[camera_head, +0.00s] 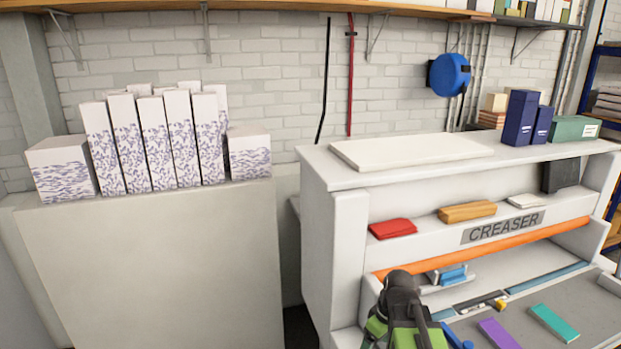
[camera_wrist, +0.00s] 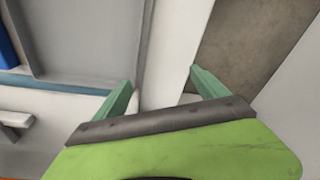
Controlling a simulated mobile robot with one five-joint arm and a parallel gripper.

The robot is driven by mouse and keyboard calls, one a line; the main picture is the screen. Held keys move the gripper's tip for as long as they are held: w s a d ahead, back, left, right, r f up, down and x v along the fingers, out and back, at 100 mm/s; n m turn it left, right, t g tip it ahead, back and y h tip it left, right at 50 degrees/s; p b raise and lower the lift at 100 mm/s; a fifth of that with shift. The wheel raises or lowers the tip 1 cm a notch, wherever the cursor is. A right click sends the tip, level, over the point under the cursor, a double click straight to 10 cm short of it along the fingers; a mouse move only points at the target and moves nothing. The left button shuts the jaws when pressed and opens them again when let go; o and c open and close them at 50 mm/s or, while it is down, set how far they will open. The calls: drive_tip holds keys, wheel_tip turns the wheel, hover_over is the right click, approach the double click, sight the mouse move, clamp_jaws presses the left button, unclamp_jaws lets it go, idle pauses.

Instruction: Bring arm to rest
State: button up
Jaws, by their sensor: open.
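My gripper (camera_wrist: 160,88) shows in the wrist view with its two green fingers wide apart and nothing between them. Behind the fingers are a pale upright panel edge and grey surfaces. In the head view my arm (camera_head: 403,312), dark and green, stands at the lower middle in front of the creaser (camera_head: 335,225). The fingertips cannot be made out there. The creaser is a white machine with a label and an orange bar.
Red (camera_head: 392,228) and orange (camera_head: 467,211) blocks lie on the creaser's ledge. Purple (camera_head: 499,334) and teal (camera_head: 554,323) strips lie on its bed. Dark blue boxes (camera_head: 520,118) stand on top. Patterned white stacks (camera_head: 155,140) stand on a pale cabinet (camera_head: 150,260) at left.

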drive_tip(key=shift+m+h, duration=0.3)
drive_tip(key=shift+m, duration=0.3)
drive_tip(key=a, duration=0.1)
drive_tip(key=s+a, duration=0.1)
drive_tip(key=s+a+f, duration=0.1)
drive_tip(key=shift+a, duration=0.4)
drive_tip(key=m, duration=0.1)
drive_tip(key=s+m, duration=0.1)
drive_tip(key=m, duration=0.1)
drive_tip(key=shift+s+d+r+m+g+h, duration=0.1)
drive_tip(key=shift+s+d+m+g+h, duration=0.2)
drive_tip(key=shift+s, duration=0.1)
drive_tip(key=shift+s+d+m, duration=0.15)
drive_tip(key=shift+d+m, duration=0.15)
drive_tip(key=shift+m, duration=0.4)
drive_tip(key=shift+d+m, duration=0.25)
drive_tip(key=shift+m, duration=0.65)
